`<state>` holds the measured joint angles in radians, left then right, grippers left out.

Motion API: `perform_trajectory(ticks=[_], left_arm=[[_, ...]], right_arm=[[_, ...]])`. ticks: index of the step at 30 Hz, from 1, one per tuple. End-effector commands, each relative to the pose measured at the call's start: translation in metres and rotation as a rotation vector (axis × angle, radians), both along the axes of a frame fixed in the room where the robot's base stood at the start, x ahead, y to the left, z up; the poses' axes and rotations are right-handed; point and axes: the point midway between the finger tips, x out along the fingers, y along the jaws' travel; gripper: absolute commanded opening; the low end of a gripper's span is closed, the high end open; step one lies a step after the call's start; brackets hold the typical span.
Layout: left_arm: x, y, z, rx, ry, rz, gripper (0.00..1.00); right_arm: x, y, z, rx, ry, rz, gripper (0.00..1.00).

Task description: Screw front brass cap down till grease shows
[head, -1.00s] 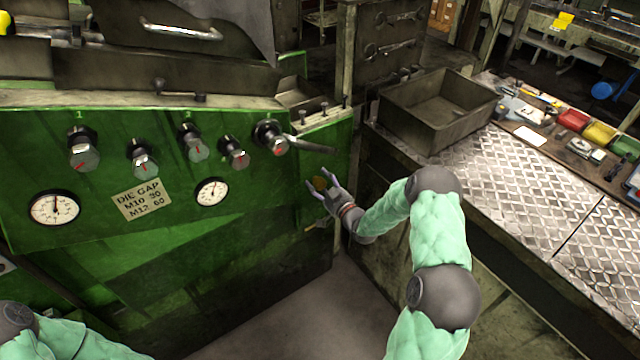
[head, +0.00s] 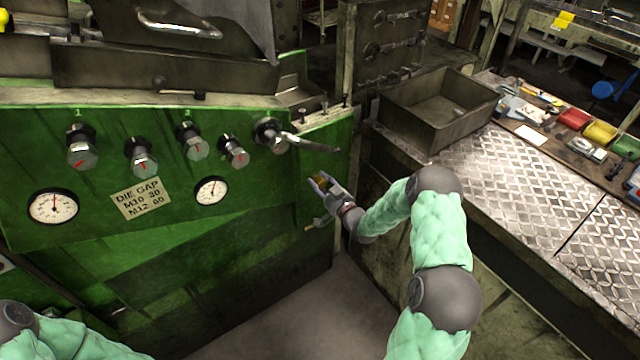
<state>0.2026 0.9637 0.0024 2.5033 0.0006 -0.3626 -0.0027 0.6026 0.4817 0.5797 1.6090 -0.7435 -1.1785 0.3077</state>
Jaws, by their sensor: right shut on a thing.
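The brass cap (head: 319,184) is a small dark yellow piece on the right part of the green machine front (head: 270,225). My right gripper (head: 317,183) is at the cap with its fingers closed around it. The fingers cover much of the cap, and no grease can be made out at this size. A second small brass-coloured piece (head: 309,228) shows just below the gripper. My left arm shows at the lower left corner, but its gripper is out of the picture.
Several knobs, two gauges (head: 53,206) and a die gap plate (head: 142,198) are on the machine front. A lever (head: 312,144) sticks out above my right gripper. A metal bin (head: 437,108) and a tread-plate bench (head: 510,180) stand at the right.

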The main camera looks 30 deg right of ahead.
Motion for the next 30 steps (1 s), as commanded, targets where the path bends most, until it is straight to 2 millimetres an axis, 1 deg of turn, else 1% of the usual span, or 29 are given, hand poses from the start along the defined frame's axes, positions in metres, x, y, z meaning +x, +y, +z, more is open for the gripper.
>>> perform_trajectory(ticks=[1, 14, 30], left_arm=[[0.0, -0.0001, -0.0014, 0.0, 0.0, 0.0, 0.4], [0.0, 0.0, -0.0056, 0.0, 0.0, 0.0, 0.4], [0.0, 0.0, -0.0033, 0.0, 0.0, 0.0, 0.4]], right_arm=[[0.0026, -0.0036, 0.0072, 0.029, -0.014, -0.004, 0.06], [0.0034, -0.0064, 0.0091, 0.429, 0.013, -0.005, 0.06], [0.0036, -0.0096, 0.0088, 0.925, 0.049, -0.006, 0.06]])
